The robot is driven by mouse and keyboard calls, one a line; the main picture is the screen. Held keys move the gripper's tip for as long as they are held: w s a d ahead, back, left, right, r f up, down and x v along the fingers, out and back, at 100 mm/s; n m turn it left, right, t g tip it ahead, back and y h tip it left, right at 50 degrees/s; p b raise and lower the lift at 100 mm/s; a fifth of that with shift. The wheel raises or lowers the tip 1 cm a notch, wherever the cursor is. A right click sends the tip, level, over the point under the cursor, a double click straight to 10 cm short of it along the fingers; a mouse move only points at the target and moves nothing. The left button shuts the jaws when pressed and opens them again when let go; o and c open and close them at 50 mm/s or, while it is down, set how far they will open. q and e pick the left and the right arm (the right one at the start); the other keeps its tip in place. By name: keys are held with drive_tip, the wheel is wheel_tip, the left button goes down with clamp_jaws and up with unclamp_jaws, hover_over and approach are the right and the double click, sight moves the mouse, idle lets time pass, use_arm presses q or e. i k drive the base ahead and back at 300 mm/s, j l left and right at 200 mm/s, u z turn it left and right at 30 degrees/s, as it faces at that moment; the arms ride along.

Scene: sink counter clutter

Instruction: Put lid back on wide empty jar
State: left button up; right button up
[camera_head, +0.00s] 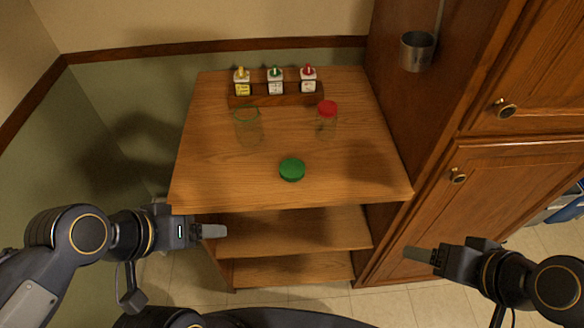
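The wide empty jar (249,128) is clear glass and stands upright on the wooden top at the left of centre. Its mouth is uncovered and shows a greenish rim. A green round lid (292,170) lies flat nearer the front edge, to the right of and apart from the jar. My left gripper (187,217) is off the front left corner of the top; its fingers look spread and empty. My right gripper (451,248) is off to the right, beyond the front right corner, also spread and empty. Neither gripper touches the jar or lid.
A narrower clear jar with a red lid (327,109) stands right of the wide jar. A wooden rack (255,100) with several small bottles stands behind both. A metal cup (417,51) hangs on the cabinet side at right. The top's front left is clear.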

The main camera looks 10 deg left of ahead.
sight(247, 120)
drive_tip(key=i+l+u, duration=0.25)
drive_tip(key=l, duration=0.6)
drive_tip(key=l+u, duration=0.25)
drive_tip(key=l, duration=0.6)
